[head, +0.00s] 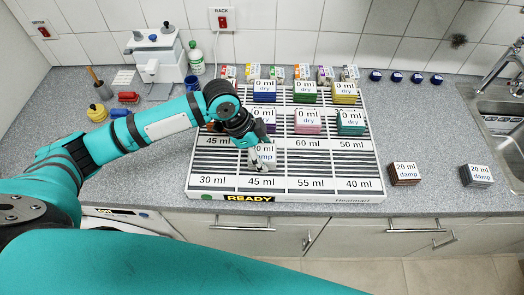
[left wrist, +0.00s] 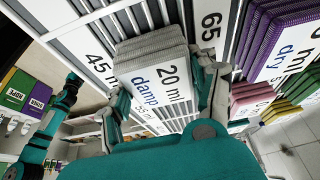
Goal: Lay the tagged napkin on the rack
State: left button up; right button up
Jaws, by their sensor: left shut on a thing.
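My left gripper (head: 262,160) is shut on a grey napkin stack (left wrist: 150,50) whose white tag reads 20 ml damp. Its fingers press both sides of the stack in the left wrist view (left wrist: 165,105). The held stack also shows in the head view (head: 264,150), partly hidden by the gripper, over the front row of the slatted rack (head: 285,196), in the column labelled 45 ml. I cannot tell whether it touches the slats. A brown napkin (head: 404,176) and a dark grey napkin (head: 476,177), both tagged 20 ml damp, lie on the counter. My right gripper is not visible.
Blue (head: 264,97), green (head: 305,98), yellow (head: 344,99), pink (head: 308,129) and teal (head: 351,130) dry-tagged stacks occupy the rear rows; a purple one (left wrist: 262,45) is beside the held stack. The other front cells look empty. A sink (head: 503,115) is right.

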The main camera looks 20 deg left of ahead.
pick_arm(q)
jog(key=o, duration=1.1)
jog(key=shift+r, duration=0.15)
jog(key=b+v, duration=0.2)
jog(key=v, duration=1)
